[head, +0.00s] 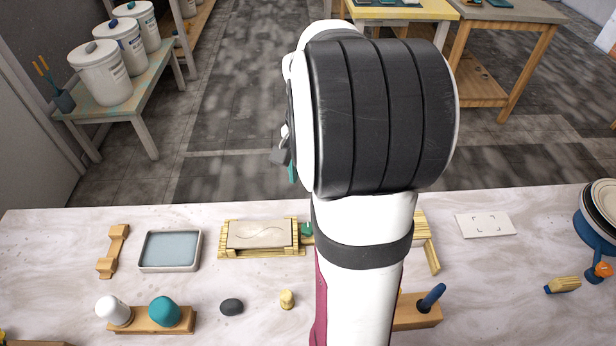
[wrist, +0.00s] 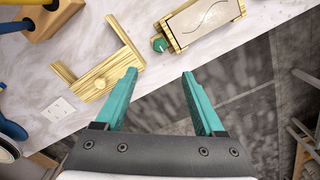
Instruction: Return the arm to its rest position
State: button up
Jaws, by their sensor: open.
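My gripper (wrist: 160,74) shows in the wrist view with its two teal fingers spread apart and nothing between them. It is above the far edge of the marble-topped table, with dark floor below part of it. In the head view my arm covers most of it, and only a small teal piece shows left of the arm. A wooden frame holding a pale tile with a wavy line (head: 260,234) sits on the table. It also shows at the top of the wrist view (wrist: 200,22), with a teal knob (wrist: 159,44) at its end.
A wooden rack (wrist: 100,70) lies left of the fingers in the wrist view. On the table (head: 200,280) are a blue-filled tray (head: 170,250), a holder with white and teal knobs (head: 150,318), a dark stone (head: 232,307), a white card (head: 486,224) and stacked plates (head: 602,205).

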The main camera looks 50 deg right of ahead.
dwell(0.3)
jog(key=s+a+r+n, duration=0.1)
jog(key=a+n, duration=0.1)
jog(key=a, duration=0.6)
jog(key=s+a+r+n, duration=0.2)
jog(key=a+n, duration=0.1)
jog(key=a, duration=0.6)
jog(key=shift+s+n+y, duration=0.2)
jog(key=shift+n+y, duration=0.1)
jog(key=shift+y, duration=0.1)
jog(key=shift+o, duration=0.9)
jog(key=s+a+f+n+y, duration=0.1)
jog(key=s+a+n, duration=0.4)
jog(key=s+a, duration=0.4)
jog(key=shift+a, duration=0.2)
jog(key=shift+o, duration=1.2)
jog(key=shift+s+a+f, duration=0.15)
jog(key=shift+s, duration=0.1)
jog(key=shift+o, duration=0.2)
jog(key=w+d+r+m+h, duration=0.1)
jog(key=w+d+r+m, duration=0.1)
jog(key=w+r, duration=0.8)
jog(key=w+m, duration=0.1)
jog(key=w, duration=0.2)
jog(key=shift+d+h, duration=0.4)
notch_tip(320, 180, down, 10)
jog(key=shift+w+r, duration=0.25)
